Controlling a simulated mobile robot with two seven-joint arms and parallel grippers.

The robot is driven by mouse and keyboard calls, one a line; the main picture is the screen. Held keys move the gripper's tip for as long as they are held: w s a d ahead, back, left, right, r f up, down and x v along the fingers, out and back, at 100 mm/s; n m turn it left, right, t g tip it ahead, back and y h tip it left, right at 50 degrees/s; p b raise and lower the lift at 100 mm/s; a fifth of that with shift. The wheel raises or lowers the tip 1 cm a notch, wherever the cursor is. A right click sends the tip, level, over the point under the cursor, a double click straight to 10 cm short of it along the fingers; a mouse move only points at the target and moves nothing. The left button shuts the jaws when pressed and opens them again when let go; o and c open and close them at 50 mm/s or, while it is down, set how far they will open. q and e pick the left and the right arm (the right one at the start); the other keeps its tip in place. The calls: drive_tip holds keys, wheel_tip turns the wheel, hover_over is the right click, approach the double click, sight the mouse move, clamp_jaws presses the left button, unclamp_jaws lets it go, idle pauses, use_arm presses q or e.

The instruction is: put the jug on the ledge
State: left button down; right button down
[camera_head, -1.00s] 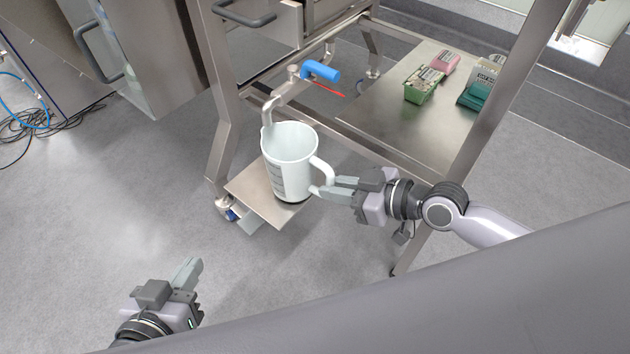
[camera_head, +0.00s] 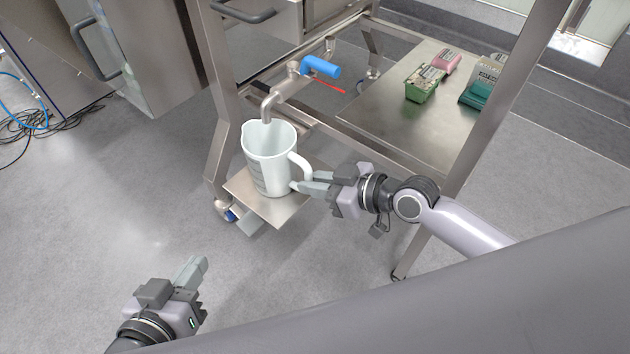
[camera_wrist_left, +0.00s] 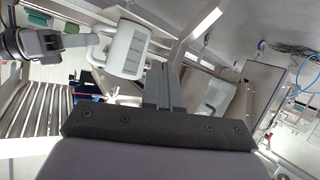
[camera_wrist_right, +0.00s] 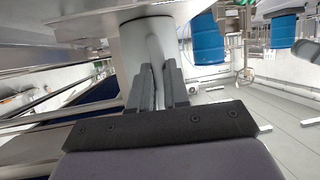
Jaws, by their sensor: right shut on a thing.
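The white jug (camera_head: 268,160) stands upright at the small steel ledge (camera_head: 290,207) below the tap. I cannot tell whether its base rests on the ledge or hangs just above it. My right gripper (camera_head: 304,182) is shut on the jug's handle, on the jug's right side. The handle (camera_wrist_right: 150,42) shows between its fingers in the right wrist view. The jug also shows in the left wrist view (camera_wrist_left: 128,50). My left gripper (camera_head: 192,271) is empty, low at the left, well away from the jug, with its fingers together.
A lower steel shelf (camera_head: 400,130) at the right holds a green box (camera_head: 422,85) and other small packs. Steel frame legs stand on both sides.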

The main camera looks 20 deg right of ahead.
drive_tip(key=c, duration=1.1)
unclamp_jaws()
drive_tip(key=shift+f, duration=0.1)
use_arm(q)
drive_tip(key=shift+w+d+r, duration=0.1)
drive_tip(key=shift+w+r, duration=0.05)
drive_tip(key=shift+s+a+y+p, duration=0.25)
drive_tip(key=shift+a+p, duration=0.3)
drive_tip(key=shift+p, duration=0.05)
drive_tip(key=shift+s+a+y+p, duration=0.25)
drive_tip(key=shift+a+p, duration=0.25)
drive_tip(key=shift+p, duration=0.1)
use_arm(e)
drive_tip(key=v, duration=1.2)
drive_tip(key=shift+r, duration=0.25)
use_arm(q)
drive_tip(key=shift+d+r, duration=0.15)
use_arm(e)
drive_tip(key=shift+a, duration=0.1)
